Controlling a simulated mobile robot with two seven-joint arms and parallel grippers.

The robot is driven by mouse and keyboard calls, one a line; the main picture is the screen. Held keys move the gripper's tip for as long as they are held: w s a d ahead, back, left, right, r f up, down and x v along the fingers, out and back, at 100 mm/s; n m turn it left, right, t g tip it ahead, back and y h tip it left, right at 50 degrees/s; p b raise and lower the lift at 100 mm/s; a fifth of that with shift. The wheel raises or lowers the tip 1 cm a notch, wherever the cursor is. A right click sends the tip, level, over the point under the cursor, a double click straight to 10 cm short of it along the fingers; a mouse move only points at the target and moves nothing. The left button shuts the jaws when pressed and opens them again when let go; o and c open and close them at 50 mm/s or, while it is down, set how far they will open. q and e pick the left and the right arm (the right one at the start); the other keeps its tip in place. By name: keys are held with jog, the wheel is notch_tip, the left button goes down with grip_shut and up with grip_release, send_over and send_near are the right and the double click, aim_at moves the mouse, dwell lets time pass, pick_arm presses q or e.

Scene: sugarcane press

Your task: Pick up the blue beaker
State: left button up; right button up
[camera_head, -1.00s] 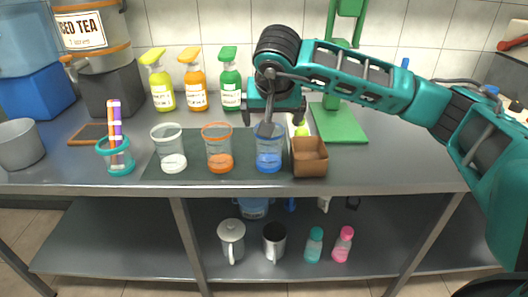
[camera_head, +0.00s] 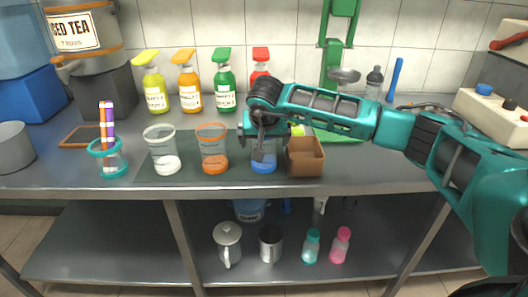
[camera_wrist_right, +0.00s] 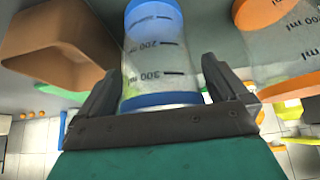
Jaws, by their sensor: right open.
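The blue beaker (camera_head: 264,165) is clear with blue at its rim and base. It stands upright on a dark mat (camera_head: 190,172) on the counter, right of the orange beaker (camera_head: 214,160). My right gripper (camera_head: 263,148) points down over it, and my wrist hides part of its top. In the right wrist view, the blue beaker (camera_wrist_right: 155,60) lies between the two spread fingers of the gripper (camera_wrist_right: 162,88), with its blue rim close to the palm. The fingers flank it, and a narrow gap shows at least on the left side. My left gripper is out of view.
A brown open box (camera_head: 305,158) stands close to the right of the blue beaker. A white-based beaker (camera_head: 163,160) stands left of the orange one. Spray bottles (camera_head: 188,88) line the back. A green press (camera_head: 338,60) stands behind my right arm.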

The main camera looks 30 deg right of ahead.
jog(key=c, duration=0.9)
jog(key=shift+c, duration=0.2)
